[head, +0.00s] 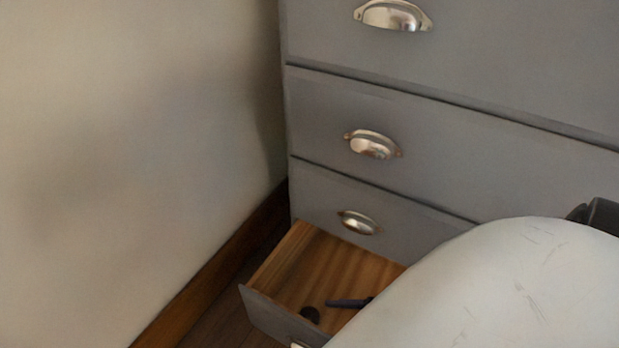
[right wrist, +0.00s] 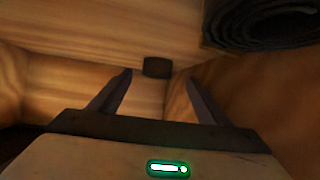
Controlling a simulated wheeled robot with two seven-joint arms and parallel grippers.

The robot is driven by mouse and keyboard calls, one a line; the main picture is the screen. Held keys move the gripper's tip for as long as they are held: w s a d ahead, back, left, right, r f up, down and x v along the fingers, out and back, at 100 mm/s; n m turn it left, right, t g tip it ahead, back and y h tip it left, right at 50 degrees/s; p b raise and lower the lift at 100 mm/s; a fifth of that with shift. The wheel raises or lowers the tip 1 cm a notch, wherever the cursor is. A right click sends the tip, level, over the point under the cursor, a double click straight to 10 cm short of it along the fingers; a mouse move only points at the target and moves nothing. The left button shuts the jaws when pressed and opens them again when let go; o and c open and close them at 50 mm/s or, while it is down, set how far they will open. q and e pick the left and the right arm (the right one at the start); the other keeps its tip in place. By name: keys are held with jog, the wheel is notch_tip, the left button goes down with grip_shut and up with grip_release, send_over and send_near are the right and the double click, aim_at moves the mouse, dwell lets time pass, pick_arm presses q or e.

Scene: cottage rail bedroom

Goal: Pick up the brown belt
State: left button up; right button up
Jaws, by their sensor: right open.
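The bottom drawer (head: 283,318) is pulled open, showing its bare wooden inside. In the right wrist view, a dark coiled thing (right wrist: 265,22) with layered edges sits at the upper right, cut off by the frame; it looks like a rolled belt, though its colour reads nearly black. My right gripper (right wrist: 159,77) is open and empty inside the drawer, with the coil beyond and right of its fingers. A small dark block (right wrist: 157,67) shows past the fingertips. My left gripper is out of view.
The grey chest of drawers (head: 450,145) rises behind the open drawer, its upper drawers shut, with metal cup handles. A plain wall (head: 130,140) with a wooden baseboard (head: 210,275) stands close on the left. My pale arm covers the lower right of the head view.

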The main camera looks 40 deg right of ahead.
aim_at(313, 317)
jog(key=b+x, duration=0.2)
jog(key=x, duration=0.2)
jog(key=shift+w+d, duration=0.15)
jog(key=shift+w+f, duration=0.1)
jog(key=shift+w, duration=0.3)
jog(key=c, duration=1.2)
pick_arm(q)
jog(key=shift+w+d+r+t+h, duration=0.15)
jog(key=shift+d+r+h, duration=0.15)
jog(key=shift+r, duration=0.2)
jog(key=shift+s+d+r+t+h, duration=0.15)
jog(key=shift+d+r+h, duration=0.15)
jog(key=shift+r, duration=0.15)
pick_arm(e)
jog(key=shift+c, duration=0.2)
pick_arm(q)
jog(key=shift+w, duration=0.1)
